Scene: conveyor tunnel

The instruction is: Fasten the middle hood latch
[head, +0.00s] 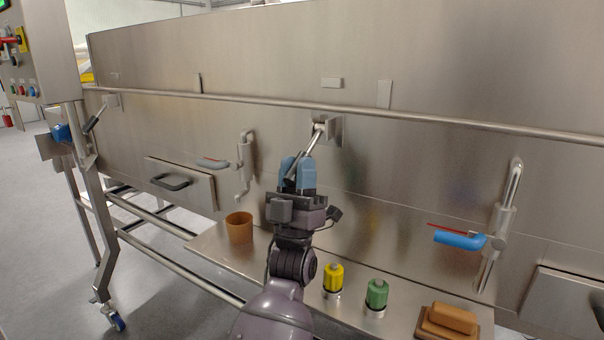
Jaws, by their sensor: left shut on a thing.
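The middle hood latch (334,130) is a small steel bracket on the tunnel's front wall, just below the long rail. Its lever (315,139) slants down and to the left from the bracket. My left gripper (297,172) has blue fingers pointing up and is shut on the lever's lower end. The fingers hide part of that end. My right gripper is not in view.
A shelf (215,250) below carries a brown cup (239,227), yellow (333,278) and green (377,294) bottles and a brown block (448,320). Pipes with a grey valve handle (213,163) and a blue one (460,239) stick out either side. Another latch (110,101) is at left.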

